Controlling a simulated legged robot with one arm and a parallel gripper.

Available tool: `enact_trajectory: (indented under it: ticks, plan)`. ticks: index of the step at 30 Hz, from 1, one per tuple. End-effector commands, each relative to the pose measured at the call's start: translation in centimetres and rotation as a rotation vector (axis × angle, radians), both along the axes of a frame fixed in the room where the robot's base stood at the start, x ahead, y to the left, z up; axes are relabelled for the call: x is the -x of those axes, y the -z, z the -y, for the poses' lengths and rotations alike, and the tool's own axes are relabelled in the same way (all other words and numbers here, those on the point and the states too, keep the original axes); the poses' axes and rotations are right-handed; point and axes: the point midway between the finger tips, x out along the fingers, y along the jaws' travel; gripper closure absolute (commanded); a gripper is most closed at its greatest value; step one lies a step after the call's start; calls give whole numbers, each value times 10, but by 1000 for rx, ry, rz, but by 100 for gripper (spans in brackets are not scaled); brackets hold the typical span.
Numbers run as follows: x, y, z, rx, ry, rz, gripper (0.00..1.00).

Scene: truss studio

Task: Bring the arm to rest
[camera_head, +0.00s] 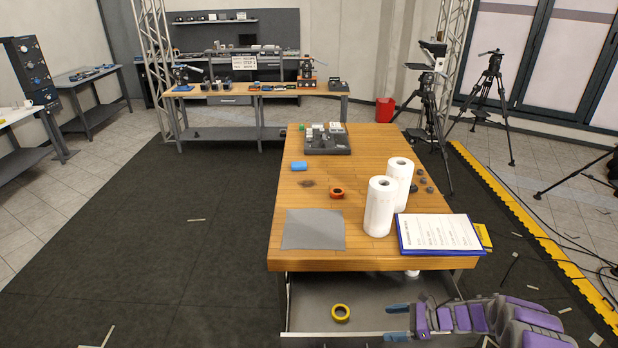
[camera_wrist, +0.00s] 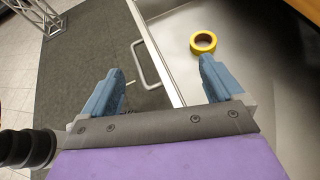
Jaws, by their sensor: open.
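My gripper (camera_head: 398,322) is at the lower right of the head view, with blue fingers and a purple and grey arm behind it. In the wrist view my gripper (camera_wrist: 160,82) is open, its two blue fingers wide apart with nothing between them. It is over the front edge of an open drawer (camera_head: 375,292) under the wooden table. A yellow tape roll (camera_head: 341,313) lies in the drawer, to the left of the fingers. In the wrist view the tape roll (camera_wrist: 203,41) is beyond the right finger, apart from it. The drawer handle (camera_wrist: 146,64) shows between the fingers.
The wooden table (camera_head: 300,253) bears two paper rolls (camera_head: 380,207), a clipboard (camera_head: 438,234), a grey cloth (camera_head: 313,229), an orange tape roll (camera_head: 337,192) and a grey tray (camera_head: 327,150). Tripods (camera_head: 428,105) stand behind at right. The dark floor mat (camera_head: 170,250) at left is mostly clear.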

Motion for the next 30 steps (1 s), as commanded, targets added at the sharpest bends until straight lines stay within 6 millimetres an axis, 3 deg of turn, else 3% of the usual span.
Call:
enact_trajectory:
  ticks: [10,14,21,25,30]
  plan:
    - [-55,-24,29,102,284,-99,6]
    - [-87,-47,50,139,483,-149,6]
    - [-138,-114,102,123,988,-244,6]
    - [-149,-159,128,52,1266,-278,6]
    - [-141,-217,153,-111,1617,-323,6]
